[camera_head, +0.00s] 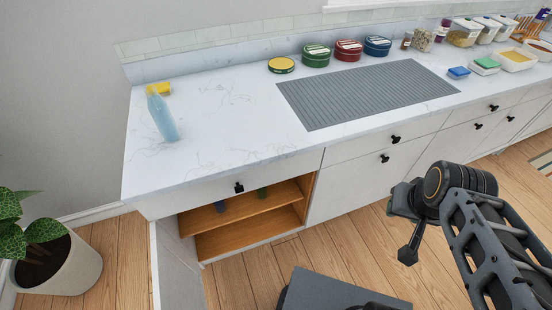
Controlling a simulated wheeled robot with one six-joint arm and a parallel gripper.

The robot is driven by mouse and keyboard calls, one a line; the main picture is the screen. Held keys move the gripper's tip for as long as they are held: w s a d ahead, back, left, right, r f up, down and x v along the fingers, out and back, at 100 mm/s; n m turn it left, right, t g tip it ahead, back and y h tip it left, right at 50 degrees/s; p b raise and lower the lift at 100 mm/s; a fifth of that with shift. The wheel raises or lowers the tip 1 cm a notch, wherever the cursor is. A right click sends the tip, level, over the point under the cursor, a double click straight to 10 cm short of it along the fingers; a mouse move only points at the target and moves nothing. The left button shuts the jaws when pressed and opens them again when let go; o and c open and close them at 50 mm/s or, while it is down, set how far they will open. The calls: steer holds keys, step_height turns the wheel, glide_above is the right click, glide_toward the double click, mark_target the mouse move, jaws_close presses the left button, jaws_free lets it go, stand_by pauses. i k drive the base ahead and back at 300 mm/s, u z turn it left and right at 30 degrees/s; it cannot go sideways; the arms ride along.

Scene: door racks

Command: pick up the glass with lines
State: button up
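An open cabinet (250,232) under the counter's left end has a wooden shelf. A small bluish object (220,206) and a small green object (262,192) stand on that shelf. They may be glasses, but they are too small and shaded to tell, and I can make out no lines on either. Their tops are partly hidden by the counter front. My gripper (405,250) hangs in front of the closed cabinets, to the right of the open one and well apart from both objects. Its fingers are not clear enough to tell whether they are open.
The open cabinet door (168,265) sticks out at left. A potted plant (58,262) stands left of it. Floor before the cabinet is partly clear.

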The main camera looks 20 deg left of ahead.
mark_target(261, 193)
steer(key=i, duration=0.85)
steer(key=u, duration=3.75)
